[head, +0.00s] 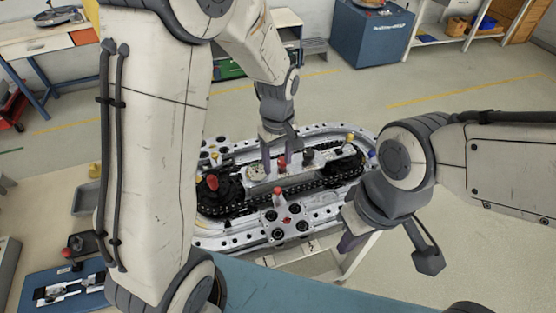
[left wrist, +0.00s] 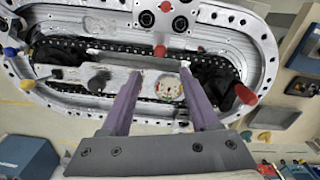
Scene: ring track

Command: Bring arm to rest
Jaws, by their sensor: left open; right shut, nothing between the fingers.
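The ring track (head: 330,200) is a silver oval frame with a dark chain loop, in the middle of the head view. My left gripper (head: 280,165) reaches down over its centre bar with two purple fingers spread apart. In the left wrist view the open left gripper (left wrist: 161,74) has its fingertips over the pale centre bar (left wrist: 110,79), with nothing held between them. I cannot tell whether the tips touch it. My right gripper (head: 346,242) is shut and empty at the track's near right edge; its fingertips are partly hidden.
Red knobs stand on the track, at its left end (head: 212,182) and near front (head: 278,191). A blue mat with metal parts (head: 68,286) lies at lower left. A blue cabinet (head: 370,35) and a workbench (head: 50,38) stand at the back. Open floor lies between.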

